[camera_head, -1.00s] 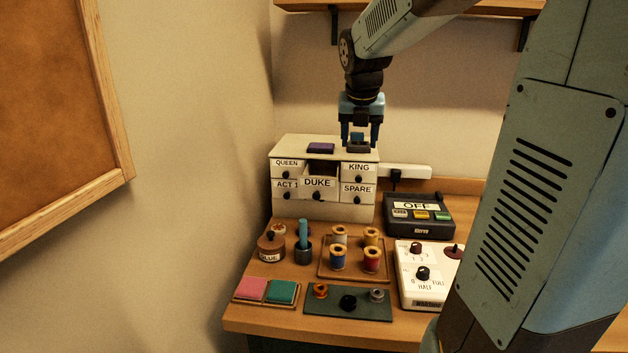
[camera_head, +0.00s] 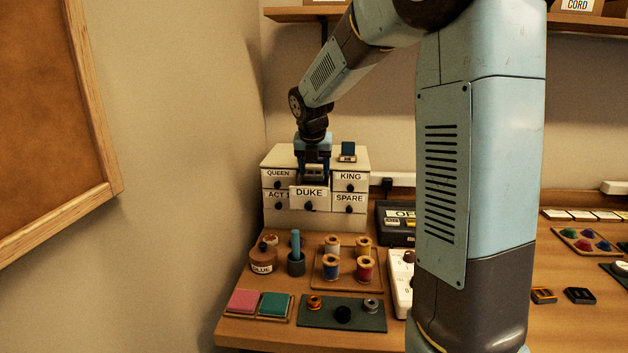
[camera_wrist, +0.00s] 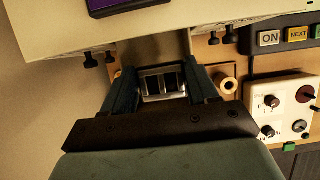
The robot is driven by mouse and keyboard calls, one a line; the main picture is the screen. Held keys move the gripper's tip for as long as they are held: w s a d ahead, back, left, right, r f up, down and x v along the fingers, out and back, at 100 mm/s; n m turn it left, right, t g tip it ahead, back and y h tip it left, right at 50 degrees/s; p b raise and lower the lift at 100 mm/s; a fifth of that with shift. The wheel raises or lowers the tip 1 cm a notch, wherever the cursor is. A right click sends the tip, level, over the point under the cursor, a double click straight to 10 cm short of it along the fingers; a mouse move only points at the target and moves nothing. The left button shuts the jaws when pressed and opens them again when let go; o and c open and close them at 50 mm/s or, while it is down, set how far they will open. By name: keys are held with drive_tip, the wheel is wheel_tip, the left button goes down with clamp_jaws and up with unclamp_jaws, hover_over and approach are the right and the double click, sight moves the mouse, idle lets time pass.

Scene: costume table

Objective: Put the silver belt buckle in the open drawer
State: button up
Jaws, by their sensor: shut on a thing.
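The silver belt buckle (camera_wrist: 163,83) is a small metal frame between the two fingers of my gripper (camera_wrist: 160,88) in the wrist view. My gripper (camera_head: 314,174) is shut on it, pointing down. In the head view it is at the open drawer (camera_head: 309,193), labelled DUKE, just behind the drawer's front. The drawer sticks out from the middle of the cream cabinet (camera_head: 350,221). My gripper covers most of the drawer's inside, so I cannot tell how deep the buckle is or whether it touches the bottom.
A small dark stand with a blue face (camera_head: 347,151) is on the cabinet top, right of my gripper. A purple item (camera_wrist: 125,5) also lies there. Thread spools on a wooden tray (camera_head: 346,286), a glue pot (camera_head: 263,261) and a control box (camera_head: 393,224) stand near the cabinet.

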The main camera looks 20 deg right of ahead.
sight(312, 172)
drive_tip(key=f, duration=0.3)
drive_tip(key=shift+w+a+f, duration=0.2)
drive_tip(key=shift+w, duration=0.15)
drive_tip(key=shift+f, duration=0.25)
drive_tip(key=shift+f, duration=0.65)
drive_tip(key=o, duration=0.8)
drive_tip(key=shift+r, duration=0.1)
